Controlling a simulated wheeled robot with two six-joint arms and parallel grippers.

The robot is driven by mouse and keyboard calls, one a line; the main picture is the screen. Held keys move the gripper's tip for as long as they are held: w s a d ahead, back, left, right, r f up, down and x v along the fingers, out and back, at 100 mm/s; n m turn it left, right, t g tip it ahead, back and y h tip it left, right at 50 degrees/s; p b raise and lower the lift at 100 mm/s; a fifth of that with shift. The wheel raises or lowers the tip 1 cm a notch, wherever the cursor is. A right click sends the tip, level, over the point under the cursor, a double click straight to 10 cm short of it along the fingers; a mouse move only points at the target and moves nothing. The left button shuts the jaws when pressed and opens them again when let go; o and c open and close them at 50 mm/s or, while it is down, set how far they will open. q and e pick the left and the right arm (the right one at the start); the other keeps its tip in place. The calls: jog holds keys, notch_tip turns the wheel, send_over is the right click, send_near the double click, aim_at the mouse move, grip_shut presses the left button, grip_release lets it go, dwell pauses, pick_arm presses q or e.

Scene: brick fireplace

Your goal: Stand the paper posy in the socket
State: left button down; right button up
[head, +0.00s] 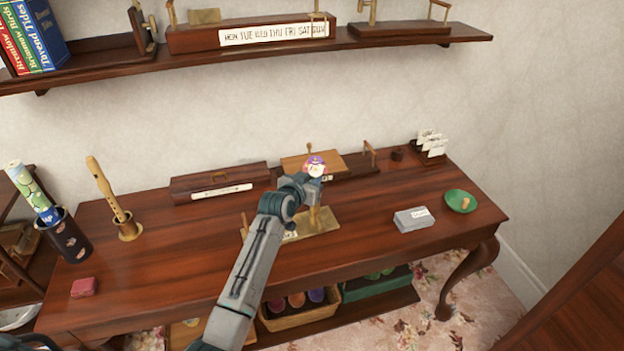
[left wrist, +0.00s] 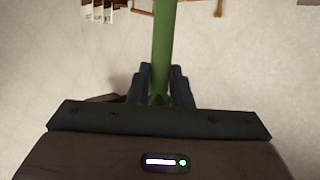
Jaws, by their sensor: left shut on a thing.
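The paper posy (head: 316,166) shows in the head view as a purple and white flower head above the middle of the desk. My left gripper (head: 309,184) is just below the flower head and shut on the posy. In the left wrist view the green stem (left wrist: 163,45) runs between the fingers of my left gripper (left wrist: 161,73). A brass plate (head: 323,221) lies on the desk under the gripper, with a brass upright piece on it that looks like the socket. The gripper and arm partly cover it. I cannot tell the stem's lower end from the plate. My right gripper is out of view.
A recorder in a brass stand (head: 128,230) and a dark pot (head: 70,243) of rolled papers stand at the left. A long wooden box (head: 220,184) lies at the back. A grey box (head: 413,219) and a green dish (head: 460,201) are on the right. A shelf (head: 260,60) hangs above.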

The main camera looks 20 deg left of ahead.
pick_arm(q)
jog(key=shift+f+b, duration=0.65)
jog(key=shift+f, duration=0.4)
jog(key=c, duration=1.2)
grip_release()
jog(key=shift+r, duration=0.1)
jog(key=shift+c, duration=0.2)
jog(key=shift+s, duration=0.15)
jog(key=b+v, duration=0.2)
jog(key=v, duration=0.8)
jog(key=shift+s, duration=0.2)
jog(key=shift+a, duration=0.1)
